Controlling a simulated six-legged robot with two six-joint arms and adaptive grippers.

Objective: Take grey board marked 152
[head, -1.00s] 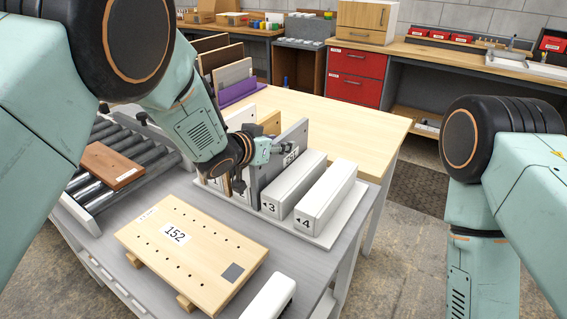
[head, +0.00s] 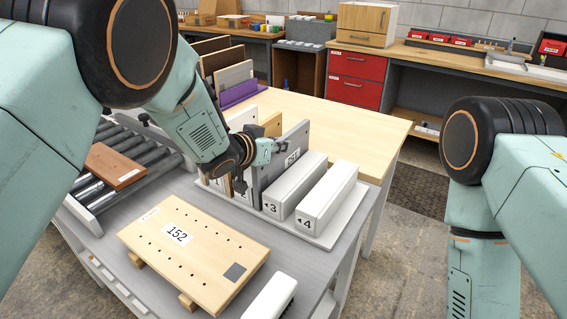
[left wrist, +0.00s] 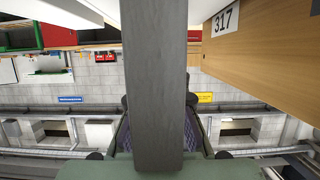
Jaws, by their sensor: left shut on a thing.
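The grey board (head: 283,172) stands upright on edge in the white rack (head: 326,239). A white label near its top edge is partly hidden by my gripper, so I cannot read its number fully. My left gripper (head: 280,147) is shut on the board's upper part. In the left wrist view the grey board (left wrist: 154,80) runs edge-on down the middle between the fingers. A light wooden panel (head: 195,254) with rows of holes and a label 152 lies flat on the grey table in front. My right arm shows at the right, but its gripper is out of view.
White blocks marked 3 (head: 295,187) and 4 (head: 327,197) stand right of the grey board. A wooden board marked 317 (left wrist: 262,50) is close beside it. A brown board (head: 115,166) lies on the roller conveyor at left.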

